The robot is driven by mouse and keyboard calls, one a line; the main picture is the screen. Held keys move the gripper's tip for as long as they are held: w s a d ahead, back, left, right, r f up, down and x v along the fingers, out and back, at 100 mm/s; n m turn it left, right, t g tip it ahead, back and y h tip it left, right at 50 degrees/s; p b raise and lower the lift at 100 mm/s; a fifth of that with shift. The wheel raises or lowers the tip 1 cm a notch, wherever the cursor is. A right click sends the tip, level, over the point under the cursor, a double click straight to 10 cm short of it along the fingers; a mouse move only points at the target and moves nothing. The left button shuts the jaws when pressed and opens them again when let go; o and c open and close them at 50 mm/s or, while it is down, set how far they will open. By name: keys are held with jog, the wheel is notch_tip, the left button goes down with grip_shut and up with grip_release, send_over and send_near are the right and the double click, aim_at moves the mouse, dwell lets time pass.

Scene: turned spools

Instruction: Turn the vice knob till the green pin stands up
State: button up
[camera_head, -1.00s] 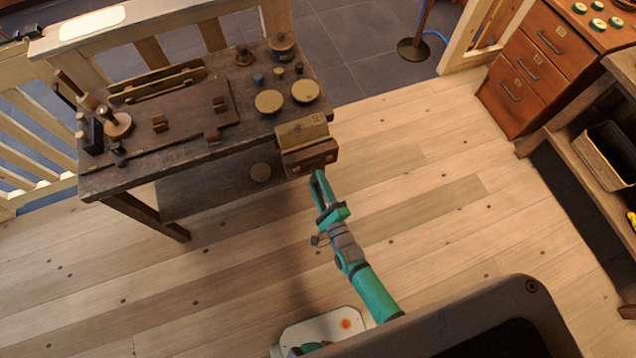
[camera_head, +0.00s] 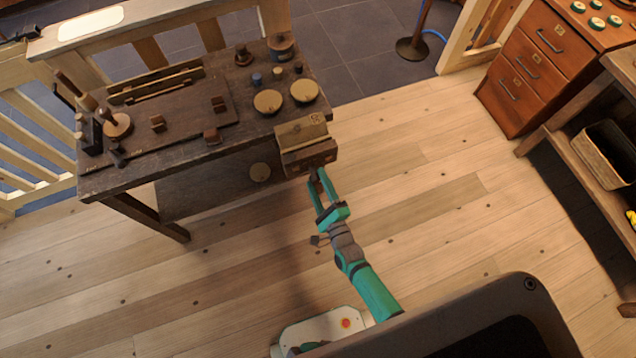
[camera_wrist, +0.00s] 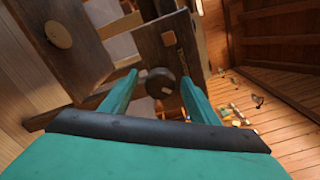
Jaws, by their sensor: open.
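The wooden vice (camera_head: 303,135) is on the right front corner of the dark workbench. In the wrist view its front jaw (camera_wrist: 178,48) bears a dark round knob (camera_wrist: 154,79) with a small pale mark low on its right side. My gripper (camera_head: 318,176) is at the vice's front face in the head view. It is open, with one finger on each side of the knob in the wrist view (camera_wrist: 158,82). I cannot tell whether the fingers touch the knob. I cannot make out a green pin in either view.
The workbench (camera_head: 185,155) carries two round tan discs (camera_head: 268,102), small spools and wooden tools. A drawer cabinet (camera_head: 525,75) stands at the right, beside a shelf with a bin (camera_head: 605,155). The plank floor (camera_head: 430,190) between them is clear.

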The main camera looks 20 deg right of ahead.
jog(key=shift+s, duration=0.1)
jog(key=s, duration=1)
jog(key=shift+s+d, duration=0.2)
jog(key=shift+s, duration=0.1)
